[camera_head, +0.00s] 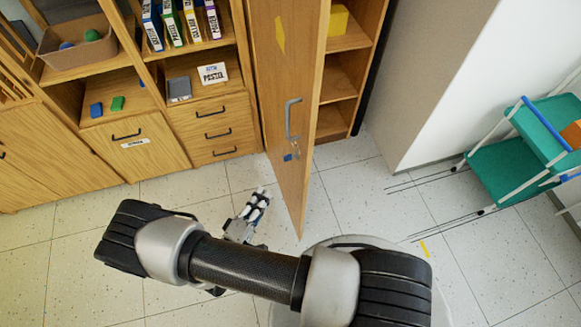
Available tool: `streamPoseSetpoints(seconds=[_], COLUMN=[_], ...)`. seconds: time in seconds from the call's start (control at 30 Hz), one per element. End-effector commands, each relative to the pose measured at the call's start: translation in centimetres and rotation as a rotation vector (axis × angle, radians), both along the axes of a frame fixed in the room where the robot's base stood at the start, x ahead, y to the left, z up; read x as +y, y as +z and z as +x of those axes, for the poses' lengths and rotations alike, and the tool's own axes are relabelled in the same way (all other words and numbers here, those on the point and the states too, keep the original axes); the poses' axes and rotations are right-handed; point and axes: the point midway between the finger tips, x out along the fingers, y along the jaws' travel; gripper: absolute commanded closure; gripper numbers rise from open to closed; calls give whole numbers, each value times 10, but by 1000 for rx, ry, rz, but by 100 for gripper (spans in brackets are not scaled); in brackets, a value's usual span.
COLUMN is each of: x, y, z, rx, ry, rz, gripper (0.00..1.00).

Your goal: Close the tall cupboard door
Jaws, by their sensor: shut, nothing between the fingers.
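The tall cupboard door (281,88) is wooden and stands open, swung out from the cupboard towards me. It has a grey bar handle (292,118), with keys hanging just below it and a yellow patch higher up. Behind the door, to its right, the tall cupboard's shelves (334,85) are in view. My gripper (262,192) is shut and empty, low in front of the drawers and to the left of the door's free edge. It looks apart from the door, though the exact gap is hard to tell. My arm crosses the lower middle of the view.
Shelves with binders (180,22) and drawers (214,130) stand left of the door. A brown bin (75,45) sits on the upper left shelf. A teal trolley (515,150) stands at the right by the white wall.

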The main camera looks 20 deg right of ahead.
Motion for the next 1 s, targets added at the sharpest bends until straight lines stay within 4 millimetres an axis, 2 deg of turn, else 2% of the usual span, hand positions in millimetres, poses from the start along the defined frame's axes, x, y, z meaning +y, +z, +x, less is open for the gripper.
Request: streamPoseSetpoints(seconds=[0.13,0.27,0.63,0.8,1.0], x=[-3,-17,-70,-94,-106], y=[-5,-5,-5,-4,-4], z=[3,17,74,74,75], rx=[-6,-4,-4,-2,-3], ry=[19,14,11,15,18], rz=[-3,-1,-1,-3,-3], gripper=[100,100,100,100,100])
